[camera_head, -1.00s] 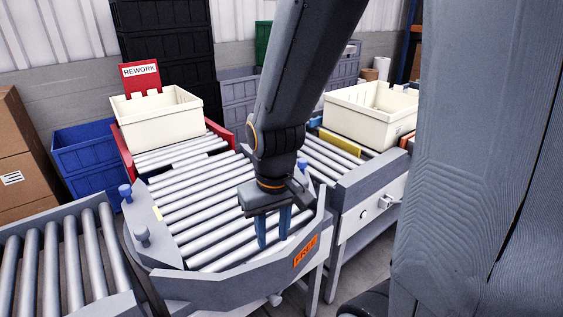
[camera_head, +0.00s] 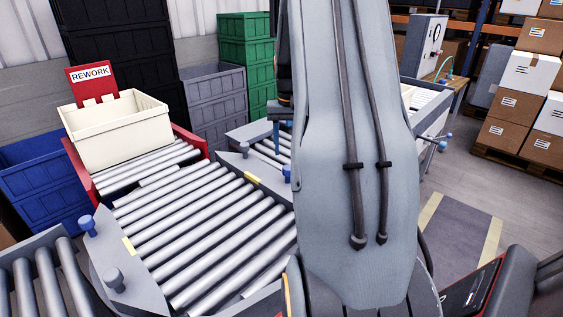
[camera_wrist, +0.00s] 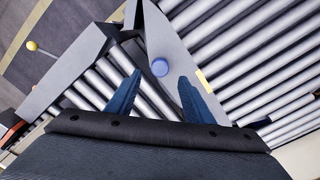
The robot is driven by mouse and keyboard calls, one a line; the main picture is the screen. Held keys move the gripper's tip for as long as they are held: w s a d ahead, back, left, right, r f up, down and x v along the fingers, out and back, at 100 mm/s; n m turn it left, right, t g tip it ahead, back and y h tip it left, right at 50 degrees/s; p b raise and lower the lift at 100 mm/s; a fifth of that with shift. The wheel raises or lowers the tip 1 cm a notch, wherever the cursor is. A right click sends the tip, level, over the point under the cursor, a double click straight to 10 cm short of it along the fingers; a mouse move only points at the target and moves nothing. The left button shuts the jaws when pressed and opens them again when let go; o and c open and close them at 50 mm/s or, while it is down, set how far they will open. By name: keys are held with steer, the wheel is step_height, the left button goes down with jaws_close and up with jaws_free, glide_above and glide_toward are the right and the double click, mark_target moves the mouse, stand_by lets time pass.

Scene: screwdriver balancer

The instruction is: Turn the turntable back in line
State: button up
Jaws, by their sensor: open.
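The turntable (camera_head: 205,232) is a grey roller deck with angled side plates. Its rollers open toward the red rework lane (camera_head: 150,168), at an angle to the roller conveyor (camera_head: 45,285) at lower left. Blue-capped posts stand on the near plate (camera_head: 87,226) and the far plate (camera_head: 287,172). A round blue post top (camera_wrist: 160,67) shows between and beyond the fingertips; contact cannot be told.
A cream tote (camera_head: 115,130) sits on the rework lane by the red REWORK sign (camera_head: 90,75). Another conveyor (camera_head: 428,100) runs behind my arm. Blue crates (camera_head: 45,180) stand at left. Boxes on a pallet (camera_head: 515,105) are at right, with open floor (camera_head: 460,240) before them.

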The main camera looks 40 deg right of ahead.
mark_target(288, 167)
steer(key=shift+f+p, duration=0.95)
steer(key=shift+f, duration=2.9)
jaws_close()
